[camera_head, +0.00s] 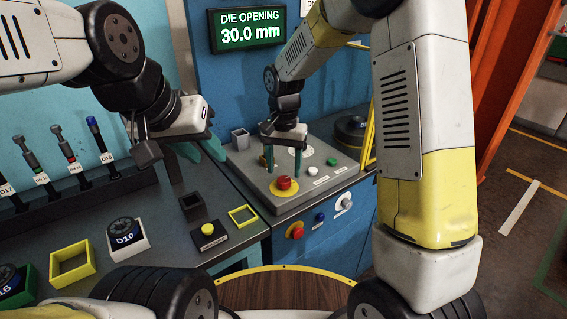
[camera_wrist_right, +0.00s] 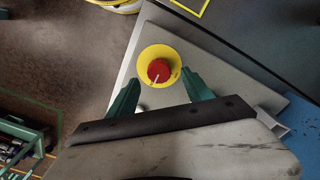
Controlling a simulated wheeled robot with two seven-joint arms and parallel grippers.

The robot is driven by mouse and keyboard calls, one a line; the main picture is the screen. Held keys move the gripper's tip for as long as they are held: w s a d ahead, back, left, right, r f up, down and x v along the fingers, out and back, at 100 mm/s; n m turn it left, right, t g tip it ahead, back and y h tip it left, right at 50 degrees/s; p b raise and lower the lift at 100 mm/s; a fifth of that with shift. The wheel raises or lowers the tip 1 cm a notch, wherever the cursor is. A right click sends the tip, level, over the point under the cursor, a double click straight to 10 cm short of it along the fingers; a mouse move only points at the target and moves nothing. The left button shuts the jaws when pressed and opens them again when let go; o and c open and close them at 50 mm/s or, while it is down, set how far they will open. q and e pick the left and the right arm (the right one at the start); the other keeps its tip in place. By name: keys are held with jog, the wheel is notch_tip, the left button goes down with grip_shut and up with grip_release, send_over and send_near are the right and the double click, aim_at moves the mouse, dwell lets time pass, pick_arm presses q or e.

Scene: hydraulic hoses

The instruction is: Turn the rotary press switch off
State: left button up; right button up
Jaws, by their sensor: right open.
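A red button on a yellow base (camera_head: 284,184) sits on the sloped top of the grey control box (camera_head: 262,193). In the right wrist view the red button (camera_wrist_right: 159,70) carries a white line and sits in a yellow ring. A second red knob on a yellow base (camera_head: 295,230) is on the blue front face below. I cannot tell which is the rotary press switch. My right gripper (camera_head: 283,161) is open over the box, behind the top button. In the right wrist view its teal fingertips (camera_wrist_right: 160,92) are apart, empty. My left gripper (camera_head: 198,150) appears open and empty over the left table.
A green button (camera_head: 332,161) is on the box top. A blue button (camera_head: 320,217) and a white knob (camera_head: 343,201) are on the front face. A yellow-button box (camera_head: 208,236) and yellow frames (camera_head: 72,264) lie on the left table. A screen (camera_head: 247,27) reads 30.0 mm.

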aim_at(284, 179)
jog(key=shift+f, duration=1.75)
jog(key=shift+c, duration=0.2)
jog(key=shift+s, duration=0.1)
grip_shut()
